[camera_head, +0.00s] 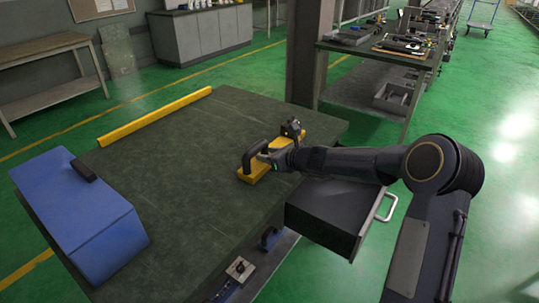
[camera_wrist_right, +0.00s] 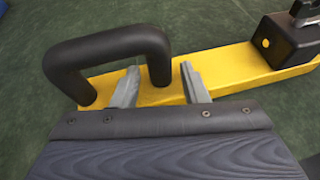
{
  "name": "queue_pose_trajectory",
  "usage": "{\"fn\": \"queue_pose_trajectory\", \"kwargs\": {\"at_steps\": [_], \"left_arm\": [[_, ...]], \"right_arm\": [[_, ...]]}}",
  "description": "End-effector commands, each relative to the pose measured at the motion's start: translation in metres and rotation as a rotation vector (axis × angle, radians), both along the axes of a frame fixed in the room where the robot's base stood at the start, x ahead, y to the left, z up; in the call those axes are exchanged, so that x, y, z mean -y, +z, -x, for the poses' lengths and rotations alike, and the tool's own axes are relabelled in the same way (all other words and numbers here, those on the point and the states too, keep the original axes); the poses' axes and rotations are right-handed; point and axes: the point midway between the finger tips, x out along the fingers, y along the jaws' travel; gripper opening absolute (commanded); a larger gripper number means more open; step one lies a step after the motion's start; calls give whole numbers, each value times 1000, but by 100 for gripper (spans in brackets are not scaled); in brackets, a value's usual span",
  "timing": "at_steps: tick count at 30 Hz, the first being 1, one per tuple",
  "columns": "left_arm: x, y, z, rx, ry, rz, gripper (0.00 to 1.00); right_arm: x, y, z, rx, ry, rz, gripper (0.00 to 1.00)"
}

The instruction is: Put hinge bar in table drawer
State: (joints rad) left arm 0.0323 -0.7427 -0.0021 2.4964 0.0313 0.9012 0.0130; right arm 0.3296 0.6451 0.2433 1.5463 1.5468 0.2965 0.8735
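The hinge bar, as I take it, is a yellow bar (camera_head: 257,172) with a black handle at one end and a black block at the other. It lies on the dark table (camera_head: 190,190) near its right edge; it also shows in the right wrist view (camera_wrist_right: 228,70). My right gripper (camera_head: 268,156) is at the handle (camera_wrist_right: 110,47). Its two grey fingers (camera_wrist_right: 160,87) are spread over the yellow bar, with the handle's near leg between or just beyond them. The table drawer (camera_head: 325,215) is pulled open below the table's right side, under my right arm. My left gripper is not in view.
A blue box (camera_head: 75,205) with a black handle stands at the table's left. A long yellow strip (camera_head: 156,116) runs along the far left edge. The middle of the table is clear. A dark pillar (camera_head: 308,55) and a second workbench (camera_head: 375,48) stand behind.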

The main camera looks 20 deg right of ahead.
Motion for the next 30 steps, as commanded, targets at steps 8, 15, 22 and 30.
{"fn": "queue_pose_trajectory", "kwargs": {"at_steps": [8, 15, 22, 30], "left_arm": [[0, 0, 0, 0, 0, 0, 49], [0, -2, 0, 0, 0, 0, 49], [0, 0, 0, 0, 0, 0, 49], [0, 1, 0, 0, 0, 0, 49]], "right_arm": [[1, -2, 1, -1, -1, -2, 40], [16, 14, 31, 1, -2, 2, 40], [29, 27, 59, 1, -3, 1, 40], [26, 39, 73, 30, 42, 52, 40]]}}
